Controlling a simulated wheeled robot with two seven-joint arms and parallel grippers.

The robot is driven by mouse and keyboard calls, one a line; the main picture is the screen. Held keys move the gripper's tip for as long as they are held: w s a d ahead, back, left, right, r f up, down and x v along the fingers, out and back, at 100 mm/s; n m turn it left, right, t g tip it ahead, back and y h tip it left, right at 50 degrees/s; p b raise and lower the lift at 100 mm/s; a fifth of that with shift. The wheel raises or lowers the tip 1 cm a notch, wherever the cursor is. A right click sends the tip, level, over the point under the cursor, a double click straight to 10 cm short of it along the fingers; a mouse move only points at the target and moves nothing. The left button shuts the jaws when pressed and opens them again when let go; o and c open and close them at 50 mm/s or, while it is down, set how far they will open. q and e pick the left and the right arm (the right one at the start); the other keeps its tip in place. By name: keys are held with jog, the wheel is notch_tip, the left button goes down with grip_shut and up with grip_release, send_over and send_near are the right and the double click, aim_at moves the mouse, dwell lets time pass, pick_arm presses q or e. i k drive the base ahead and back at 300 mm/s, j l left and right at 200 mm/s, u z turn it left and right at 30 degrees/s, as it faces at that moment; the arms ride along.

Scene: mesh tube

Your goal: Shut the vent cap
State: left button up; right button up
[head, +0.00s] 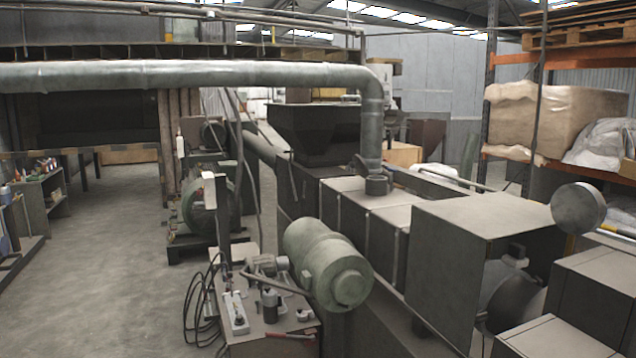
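A round grey disc (578,207) stands tilted up at the right, above the boxy machine housing; it may be the vent cap, but I cannot tell for sure. What it is hinged to and any opening under it are not clear. A dark rounded duct (512,295) shows below it, inside the open side of the housing. Neither of my grippers is in view.
A grey machine box (455,225) stands at front right. A large cylinder (328,265) and a small cluttered bench (262,338) are at front centre. A thick overhead pipe (200,74) crosses left to centre. Open concrete floor (110,240) lies at left.

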aim_at(358, 162)
jog(key=i+j+z, duration=0.25)
jog(key=i, duration=0.25)
jog(key=i+j+z, duration=0.2)
jog(key=i+j, duration=0.2)
